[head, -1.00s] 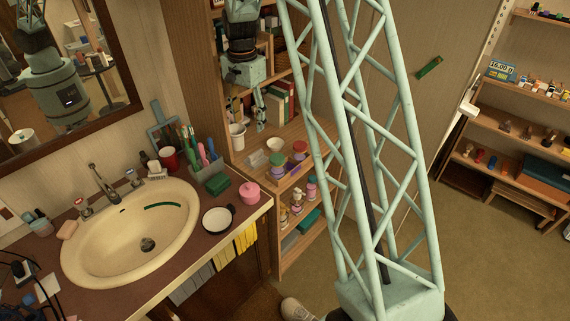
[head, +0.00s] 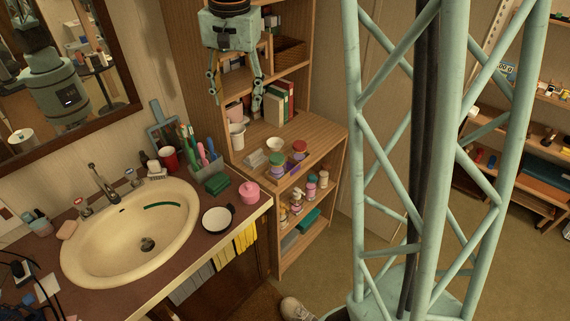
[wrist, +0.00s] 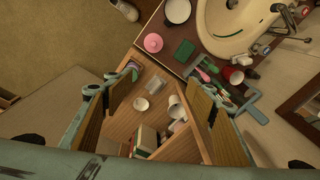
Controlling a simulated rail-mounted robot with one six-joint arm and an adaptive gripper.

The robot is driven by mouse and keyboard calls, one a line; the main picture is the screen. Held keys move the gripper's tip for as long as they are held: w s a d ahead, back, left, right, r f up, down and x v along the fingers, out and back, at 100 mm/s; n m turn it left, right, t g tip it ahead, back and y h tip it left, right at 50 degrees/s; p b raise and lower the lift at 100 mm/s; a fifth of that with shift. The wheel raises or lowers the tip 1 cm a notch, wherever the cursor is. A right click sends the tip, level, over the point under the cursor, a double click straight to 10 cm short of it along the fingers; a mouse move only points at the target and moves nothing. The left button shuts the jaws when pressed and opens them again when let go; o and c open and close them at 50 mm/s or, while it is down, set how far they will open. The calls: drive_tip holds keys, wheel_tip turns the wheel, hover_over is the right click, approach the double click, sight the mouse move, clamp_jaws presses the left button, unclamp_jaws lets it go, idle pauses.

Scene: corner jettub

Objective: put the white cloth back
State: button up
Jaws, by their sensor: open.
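My gripper (head: 235,92) hangs open and empty in front of the upper shelves of the wooden shelf unit in the head view. Its two fingers point down and stand well apart. In the wrist view my gripper (wrist: 155,100) frames the shelf unit from above, with nothing between the fingers. Grey cloths (head: 190,288) and a yellow cloth (head: 245,238) hang along the counter's front edge. I cannot make out a white cloth with certainty in either view.
The shelf unit (head: 325,133) holds jars, a small bowl (head: 275,144) and books. The brown counter has a cream sink (head: 105,245), a pink pot (head: 249,192), a white dish (head: 217,219) and a brush holder. A mirror hangs above. Carpet right of the counter is mostly clear.

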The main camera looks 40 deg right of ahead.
drive_tip(key=s+a+r+n, duration=0.3)
drive_tip(key=s+a+r, duration=0.2)
drive_tip(key=s+r, duration=0.45)
drive_tip(key=s+a+n+t, duration=0.1)
drive_tip(key=s+a+n, duration=0.2)
drive_tip(key=s, duration=1.1)
drive_tip(key=s+a+n+t, duration=0.1)
drive_tip(key=s+a+n, duration=0.2)
drive_tip(key=s, duration=1.2)
drive_tip(key=shift+a+r, duration=0.2)
drive_tip(key=shift+a, duration=0.1)
drive_tip(key=shift+s, duration=0.1)
